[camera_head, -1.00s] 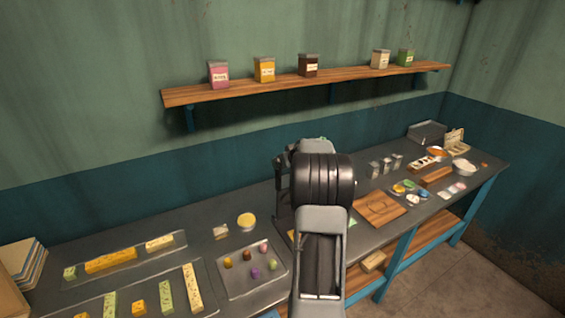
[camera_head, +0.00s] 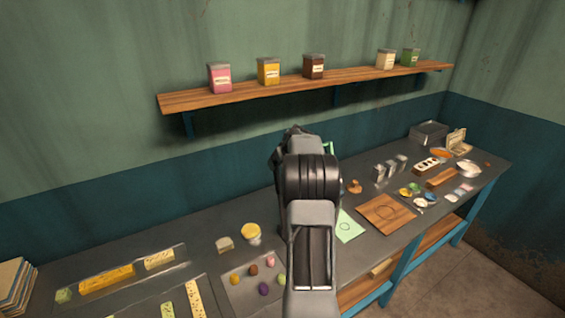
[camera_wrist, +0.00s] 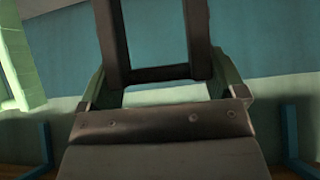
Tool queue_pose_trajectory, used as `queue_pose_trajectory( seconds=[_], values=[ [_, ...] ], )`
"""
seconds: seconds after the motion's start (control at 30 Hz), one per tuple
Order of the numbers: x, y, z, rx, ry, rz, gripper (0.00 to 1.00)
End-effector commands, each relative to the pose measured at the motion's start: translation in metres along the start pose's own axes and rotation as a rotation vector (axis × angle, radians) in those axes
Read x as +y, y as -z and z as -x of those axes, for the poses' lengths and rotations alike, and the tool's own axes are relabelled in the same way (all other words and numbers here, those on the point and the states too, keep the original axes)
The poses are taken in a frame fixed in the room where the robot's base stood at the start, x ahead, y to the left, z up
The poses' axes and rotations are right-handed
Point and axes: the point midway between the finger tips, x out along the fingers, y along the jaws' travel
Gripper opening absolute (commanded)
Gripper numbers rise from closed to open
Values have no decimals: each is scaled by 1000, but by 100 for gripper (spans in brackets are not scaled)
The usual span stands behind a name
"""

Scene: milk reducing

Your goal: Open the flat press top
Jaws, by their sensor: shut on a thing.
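My gripper (camera_wrist: 153,35) fills the middle of the wrist view, and its grip point does not show clearly. In the head view my own wrist hides its fingertips, above the middle of the table. A thin pale green edge, likely the flat press top (camera_head: 331,148), stands up just right of my wrist in the head view. A pale green panel also shows at the left of the wrist view (camera_wrist: 18,60). A flat green plate with a circle (camera_head: 348,226) lies on the table right of my arm; the rest of it is hidden.
A wooden board (camera_head: 386,213) lies right of the green plate. A yellow round piece (camera_head: 251,231) and a tray of small coloured lumps (camera_head: 238,281) lie left of my arm. The wall shelf (camera_head: 225,97) with several jars is behind and above.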

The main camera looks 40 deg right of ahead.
Motion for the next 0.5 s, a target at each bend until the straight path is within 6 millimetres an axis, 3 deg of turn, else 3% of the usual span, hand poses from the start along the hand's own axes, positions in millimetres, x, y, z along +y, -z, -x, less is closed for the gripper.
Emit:
queue_pose_trajectory(
  seconds=[0.03, 0.2, 0.23, 0.33, 0.5],
  values=[
    [-2, -10, -8, -25, 12, 0, 47],
    [-1, -10, -8, -25, 11, 0, 47],
    [-1, -10, -8, -25, 11, 0, 90],
    [-1, -10, -7, -23, 10, -2, 100],
    [0, -7, -5, -16, 7, -2, 100]
  ],
)
